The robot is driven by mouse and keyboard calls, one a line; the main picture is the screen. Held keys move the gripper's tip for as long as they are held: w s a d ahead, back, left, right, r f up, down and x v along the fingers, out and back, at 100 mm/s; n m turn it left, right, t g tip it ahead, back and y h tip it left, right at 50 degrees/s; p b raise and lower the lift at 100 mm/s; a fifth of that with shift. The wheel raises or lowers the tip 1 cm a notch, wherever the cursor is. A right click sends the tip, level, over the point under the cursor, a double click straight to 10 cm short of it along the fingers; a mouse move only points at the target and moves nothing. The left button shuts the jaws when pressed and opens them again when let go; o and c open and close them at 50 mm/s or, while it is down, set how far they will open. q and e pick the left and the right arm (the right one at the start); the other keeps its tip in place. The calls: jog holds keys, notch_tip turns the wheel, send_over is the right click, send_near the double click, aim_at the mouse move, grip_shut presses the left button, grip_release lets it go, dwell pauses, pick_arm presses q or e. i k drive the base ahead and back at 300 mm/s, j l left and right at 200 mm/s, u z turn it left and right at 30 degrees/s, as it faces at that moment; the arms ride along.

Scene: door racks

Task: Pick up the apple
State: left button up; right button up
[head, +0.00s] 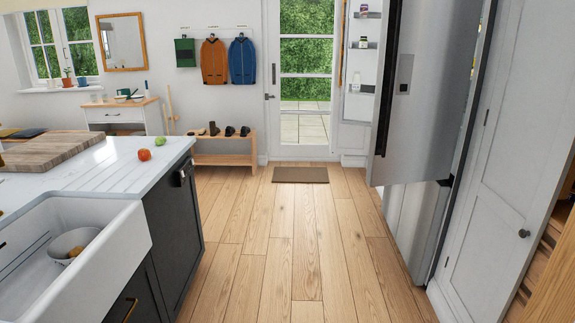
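Two small round fruits sit near the far right corner of the white counter (110,168). One is a red-orange fruit (144,155); the other is a green fruit (160,141), a little farther back and to the right. They look apart from each other. Either could be the apple; they are too small to tell for sure. Neither of my grippers is in view.
A white sink (130,245) holding a bowl (72,243) is at lower left. A wooden board (50,150) lies on the counter. A tall fridge door (425,90) stands open at right. The wooden floor (285,240) between is clear, up to a doormat (300,174).

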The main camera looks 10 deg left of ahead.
aim_at(144, 153)
jog(key=i+u, duration=0.25)
jog(key=i, duration=0.2)
jog(key=i+l+u, duration=0.25)
jog(key=i, duration=0.25)
jog(key=i+l+u, duration=0.25)
jog(key=i, duration=0.2)
jog(key=i+l+u, duration=0.3)
jog(key=u, duration=0.2)
jog(key=i+l+u, duration=0.6)
jog(key=l+u, duration=0.35)
jog(key=i+l+u, duration=0.15)
jog(key=l, duration=0.2)
jog(key=l+u, duration=0.1)
jog(key=l, duration=0.2)
